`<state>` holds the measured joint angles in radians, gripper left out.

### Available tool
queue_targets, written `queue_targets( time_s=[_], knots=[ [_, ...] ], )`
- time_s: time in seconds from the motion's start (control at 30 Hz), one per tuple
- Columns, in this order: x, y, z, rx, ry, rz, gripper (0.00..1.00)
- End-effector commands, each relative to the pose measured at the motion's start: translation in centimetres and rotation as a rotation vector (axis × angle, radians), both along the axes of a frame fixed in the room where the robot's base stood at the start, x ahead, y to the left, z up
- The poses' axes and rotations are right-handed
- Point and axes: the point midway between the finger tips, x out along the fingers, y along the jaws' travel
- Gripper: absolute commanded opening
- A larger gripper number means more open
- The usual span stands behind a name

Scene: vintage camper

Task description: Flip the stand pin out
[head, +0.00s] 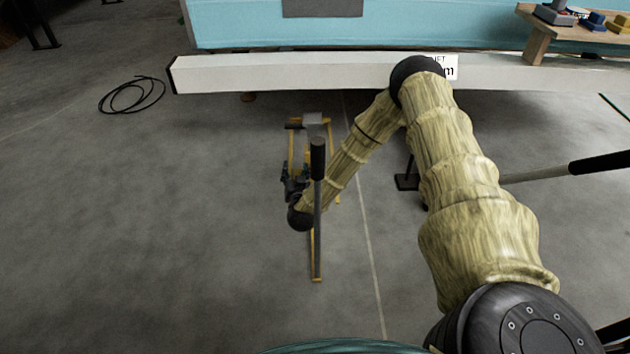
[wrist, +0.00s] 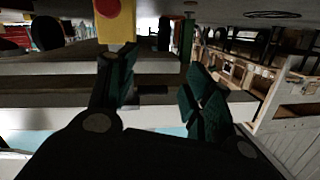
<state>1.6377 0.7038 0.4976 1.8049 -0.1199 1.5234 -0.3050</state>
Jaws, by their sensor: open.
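A yellow stand (head: 318,258) with a grey upper block is on the concrete floor, near the low white beam. A long lever with a black grip (head: 317,160) runs along it. My gripper (head: 293,184) is low beside the stand's left side, partly hidden by my wrist. In the wrist view my gripper (wrist: 160,70) is open, with dark green pads apart and nothing clearly between them. A yellow post (wrist: 115,30) with a red round spot (wrist: 108,7) is at the left finger's tip; whether they touch I cannot tell. I cannot clearly make out the pin.
The white beam (head: 280,73) crosses behind the stand, below a light blue body (head: 240,25). A wooden bench (head: 537,45) with small items stands at back right. A black cable (head: 131,95) lies at left. A black-gripped bar (head: 600,162) extends at right.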

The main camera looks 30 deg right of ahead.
Motion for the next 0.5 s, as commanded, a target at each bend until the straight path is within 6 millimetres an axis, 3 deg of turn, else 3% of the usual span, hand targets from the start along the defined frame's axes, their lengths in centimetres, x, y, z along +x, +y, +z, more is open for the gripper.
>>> queue_targets(
  time_s=[0.03, 0.2, 0.5],
  knots=[
    [-0.2, -0.9, -2.4, -0.011, -0.012, -0.014, 0.51],
    [-0.9, -3.4, -5.4, -0.05, -0.055, -0.054, 0.51],
    [-1.6, -5.6, -7.5, -0.088, -0.094, -0.091, 0.51]
  ],
)
